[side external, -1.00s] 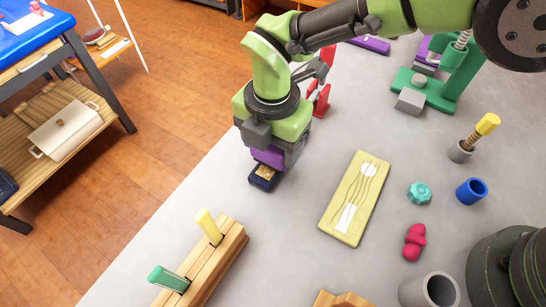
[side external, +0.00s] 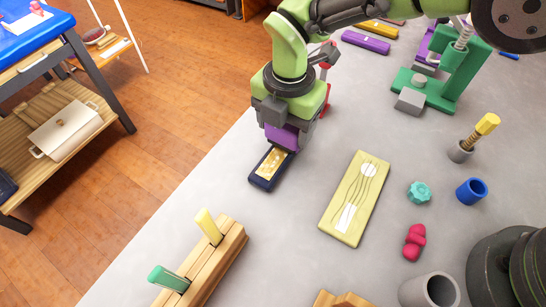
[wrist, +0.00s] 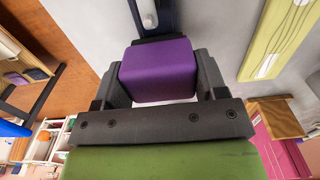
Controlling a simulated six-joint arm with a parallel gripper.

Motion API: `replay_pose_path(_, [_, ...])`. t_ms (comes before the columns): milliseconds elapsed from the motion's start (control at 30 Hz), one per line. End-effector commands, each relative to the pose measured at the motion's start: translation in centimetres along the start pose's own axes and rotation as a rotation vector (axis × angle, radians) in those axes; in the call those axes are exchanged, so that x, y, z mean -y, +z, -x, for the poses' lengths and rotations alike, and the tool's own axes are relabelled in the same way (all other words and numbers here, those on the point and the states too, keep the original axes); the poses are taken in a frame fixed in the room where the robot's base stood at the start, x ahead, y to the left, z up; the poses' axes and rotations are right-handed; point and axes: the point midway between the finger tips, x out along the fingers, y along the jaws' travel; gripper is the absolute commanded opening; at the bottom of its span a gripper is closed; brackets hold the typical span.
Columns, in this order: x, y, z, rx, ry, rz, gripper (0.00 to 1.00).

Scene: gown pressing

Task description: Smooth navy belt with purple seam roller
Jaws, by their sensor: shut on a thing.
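My gripper (side external: 281,139) is shut on the purple seam roller (side external: 283,133). In the wrist view the roller (wrist: 158,70) shows as a purple block between the two dark fingers. The navy belt piece (side external: 261,184) lies flat near the table's left edge, with a tan, patterned strip along its middle. My gripper holds the roller over the far end of this piece and hides that end. I cannot tell whether the roller touches it. In the wrist view, part of the navy piece (wrist: 170,17) shows just beyond the roller.
A red stand (side external: 324,100) is close behind my gripper. A wooden rack (side external: 224,255) with yellow and green handles stands in front. A green press (side external: 440,94) is at the back right.

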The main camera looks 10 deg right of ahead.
Motion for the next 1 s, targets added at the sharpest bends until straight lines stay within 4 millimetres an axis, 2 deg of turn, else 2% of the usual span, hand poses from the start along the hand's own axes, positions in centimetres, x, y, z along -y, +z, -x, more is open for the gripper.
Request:
replay_pose_path(400, [0.1,-4.1,0.0,-0.004,-0.003,0.002,0.39])
replay_pose_path(1000, [0.1,-4.5,0.0,-0.003,-0.002,0.000,0.39])
